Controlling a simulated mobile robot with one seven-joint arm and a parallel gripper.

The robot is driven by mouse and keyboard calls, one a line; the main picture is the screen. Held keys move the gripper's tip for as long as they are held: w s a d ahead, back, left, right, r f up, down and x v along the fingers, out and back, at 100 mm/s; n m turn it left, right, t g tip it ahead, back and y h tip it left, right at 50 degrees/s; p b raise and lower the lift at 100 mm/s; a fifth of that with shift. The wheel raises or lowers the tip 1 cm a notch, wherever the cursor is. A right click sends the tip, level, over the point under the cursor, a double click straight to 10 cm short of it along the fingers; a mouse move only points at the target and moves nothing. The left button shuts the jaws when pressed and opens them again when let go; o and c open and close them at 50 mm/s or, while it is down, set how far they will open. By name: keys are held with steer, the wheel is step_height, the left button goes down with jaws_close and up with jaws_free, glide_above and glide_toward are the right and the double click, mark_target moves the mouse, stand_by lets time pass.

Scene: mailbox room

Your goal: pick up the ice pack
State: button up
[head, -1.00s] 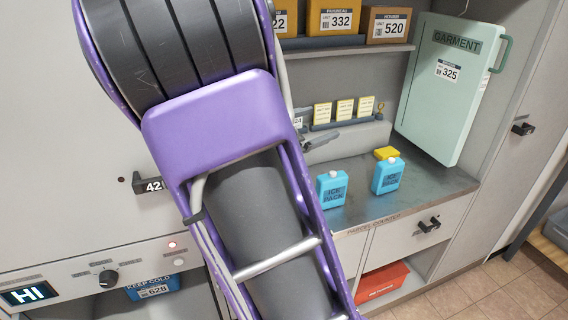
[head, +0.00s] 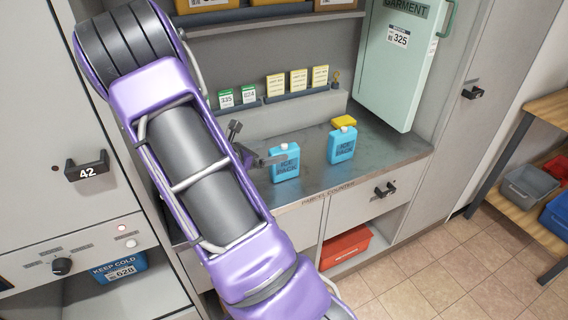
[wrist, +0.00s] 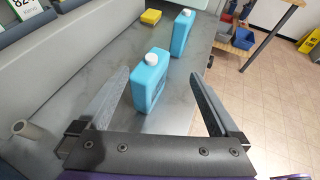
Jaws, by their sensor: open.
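Two blue ice packs with white caps stand upright on the grey parcel counter (head: 310,187). The left ice pack (head: 285,163) is the nearer one in the wrist view (wrist: 150,82), and the right ice pack (head: 342,146) stands farther off there (wrist: 181,34). My gripper (wrist: 158,76) is open and empty. Its fingers point toward the nearer pack, one to each side of it in the wrist view; I cannot tell how far they reach around it. In the head view my gripper (head: 258,146) is just left of the left pack, partly hidden by my arm.
A yellow block (head: 344,122) lies behind the right pack. A ledge with several small cards (head: 298,80) runs along the back wall. A green garment case (head: 395,65) stands at the right end. Bare counter lies right of the packs.

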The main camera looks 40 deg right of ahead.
mark_target(285, 147)
steer(key=x, duration=0.8)
steer(key=shift+w+d+f, duration=0.15)
steer(key=shift+w+d, duration=0.2)
steer(key=shift+c, duration=0.2)
jaws_close()
